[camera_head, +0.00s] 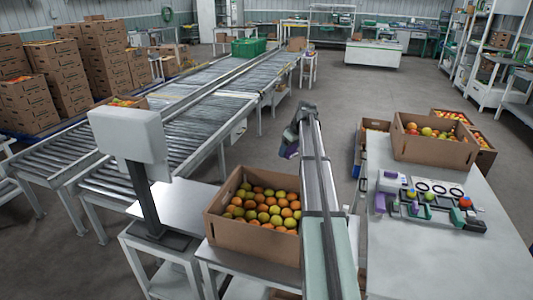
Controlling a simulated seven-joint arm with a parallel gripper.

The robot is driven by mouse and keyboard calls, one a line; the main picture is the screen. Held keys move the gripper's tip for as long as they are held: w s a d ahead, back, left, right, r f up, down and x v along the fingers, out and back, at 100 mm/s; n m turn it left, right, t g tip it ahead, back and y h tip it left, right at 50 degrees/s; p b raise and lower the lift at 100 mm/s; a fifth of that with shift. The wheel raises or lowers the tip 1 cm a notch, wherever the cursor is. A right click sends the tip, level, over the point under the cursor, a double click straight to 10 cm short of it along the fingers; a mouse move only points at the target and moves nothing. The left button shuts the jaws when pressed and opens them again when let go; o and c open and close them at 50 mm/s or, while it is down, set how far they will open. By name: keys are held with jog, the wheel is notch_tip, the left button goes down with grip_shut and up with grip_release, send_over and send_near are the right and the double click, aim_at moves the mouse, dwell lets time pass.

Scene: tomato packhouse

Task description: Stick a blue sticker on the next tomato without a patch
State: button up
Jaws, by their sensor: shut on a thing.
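My gripper (291,150) hangs at the end of my arm, over the floor between the conveyor and the right-hand table. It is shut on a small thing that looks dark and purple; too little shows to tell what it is. On the right-hand table, several small tomatoes sit in a dark holder (472,227), among them a yellow-green tomato (429,197) and a red tomato (465,202). Blue and green parts lie around them. Whether any tomato carries a sticker or patch is too small to tell. My gripper is well left of the holder, apart from it.
A white and purple device (388,182) and a panel with dark rings (438,187) stand by the holder. A cardboard box of tomatoes (405,145) stands at the table's back. Another box (222,229) stands left of my arm. The table's front (430,268) is clear.

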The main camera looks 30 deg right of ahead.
jog(key=s+d+f+n+y, duration=0.1)
jog(key=d+f+n, duration=0.1)
jog(key=d, duration=1)
jog(key=s+d+f+n, duration=0.1)
jog(key=s+d+f, duration=0.15)
jog(key=d, duration=0.95)
jog(key=n+y, duration=0.1)
jog(key=n, duration=0.2)
send_over(370, 176)
jog(key=s+d, duration=0.1)
notch_tip(370, 176, down, 6)
jog(key=shift+g, duration=0.4)
jog(key=shift+s+f, duration=0.15)
jog(key=shift+f, duration=3.7)
jog(key=shift+f, duration=0.4)
jog(key=o, duration=0.9)
jog(key=shift+c, duration=1.2)
jog(key=shift+r, duration=0.1)
notch_tip(370, 176, up, 7)
